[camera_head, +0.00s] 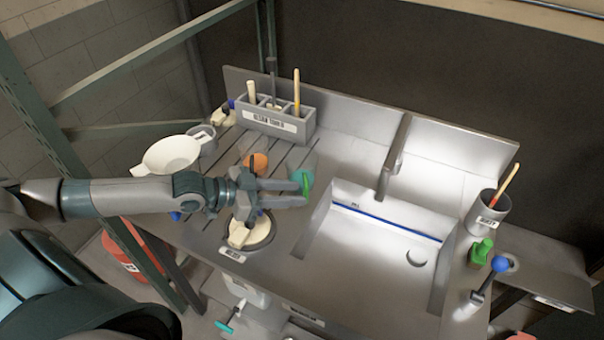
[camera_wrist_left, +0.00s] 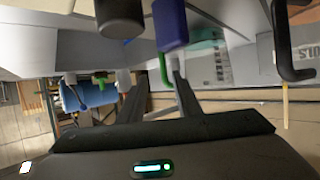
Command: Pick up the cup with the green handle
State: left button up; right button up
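The cup with the green handle (camera_head: 308,182) stands on the metal counter, left of the sink. Its body looks translucent, and my gripper partly covers it in the head view. In the left wrist view its green handle (camera_wrist_left: 163,70) shows near the fingertips, with the pale see-through body to the right. My left gripper (camera_head: 303,192) reaches in from the left at the cup. Its two fingers stand apart in the left wrist view (camera_wrist_left: 158,88), and I see no firm hold on the handle. My right gripper is not in view.
A grey tool holder (camera_head: 275,122) stands behind. An orange knob (camera_head: 257,163) and a cream-coloured object (camera_head: 243,232) are close to my gripper. A white bowl (camera_head: 172,155) is at left. The sink (camera_head: 375,255) opens to the right, beyond it a grey container (camera_head: 488,215).

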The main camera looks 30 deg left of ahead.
aim_at(306, 193)
pick_arm(q)
jog(key=shift+w+f, duration=0.1)
dwell(0.3)
jog(key=shift+a+p+x, duration=0.15)
jog(key=shift+p+x, duration=0.3)
jog(key=shift+x, duration=0.6)
jog(key=shift+a+p+x, duration=0.15)
jog(key=shift+p+x, duration=0.3)
jog(key=shift+x, duration=0.55)
jog(key=shift+w+d+f, duration=0.3)
jog(key=shift+w+f, duration=0.15)
jog(key=shift+f, duration=0.05)
jog(key=shift+c, duration=0.3)
grip_shut()
